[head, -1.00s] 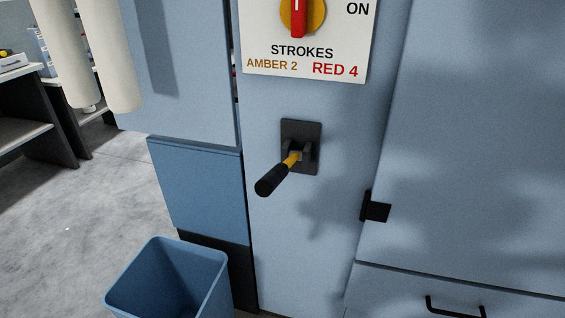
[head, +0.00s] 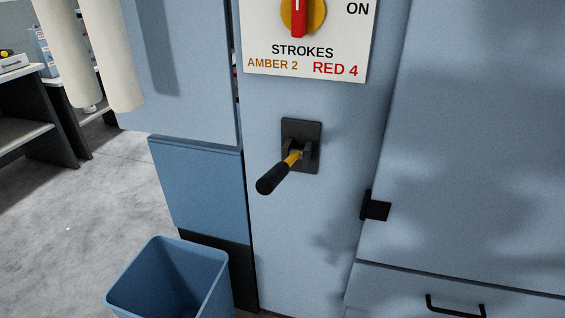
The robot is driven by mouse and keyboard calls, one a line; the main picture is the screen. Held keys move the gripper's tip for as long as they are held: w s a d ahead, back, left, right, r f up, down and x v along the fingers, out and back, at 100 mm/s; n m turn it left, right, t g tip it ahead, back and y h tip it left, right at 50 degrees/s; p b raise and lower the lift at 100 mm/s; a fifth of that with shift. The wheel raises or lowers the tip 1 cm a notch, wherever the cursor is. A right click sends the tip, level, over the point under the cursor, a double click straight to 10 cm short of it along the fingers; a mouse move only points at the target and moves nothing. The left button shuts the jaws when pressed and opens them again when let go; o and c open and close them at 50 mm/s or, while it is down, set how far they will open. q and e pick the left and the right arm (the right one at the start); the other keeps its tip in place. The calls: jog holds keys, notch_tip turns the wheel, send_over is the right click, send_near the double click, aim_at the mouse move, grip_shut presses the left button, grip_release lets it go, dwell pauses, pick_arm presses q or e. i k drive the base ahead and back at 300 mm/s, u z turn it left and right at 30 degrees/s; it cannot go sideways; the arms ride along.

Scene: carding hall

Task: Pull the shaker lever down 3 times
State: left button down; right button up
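The shaker lever (head: 277,174) has a black grip and a yellow shaft. It comes out of a dark mounting plate (head: 313,133) on the blue machine front and points out and down to the left. A white sign (head: 305,62) above it reads "STROKES", "AMBER 2" and "RED 4", with "ON" at its upper right. A red knob (head: 299,18) on a yellow disc sits upright on the sign, its top cut off by the frame edge. Neither of my grippers is in view, and nothing touches the lever.
An open blue bin (head: 170,275) stands on the floor at lower left. A black latch (head: 376,206) and a drawer handle (head: 455,307) stick out at right. Shelving (head: 35,130) stands at far left. The space around the lever is clear.

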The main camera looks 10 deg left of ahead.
aim_at(266, 185)
jog(key=k, duration=0.45)
jog(key=z, duration=1.7)
jog(key=i, duration=1.45)
jog(key=u, duration=2.4)
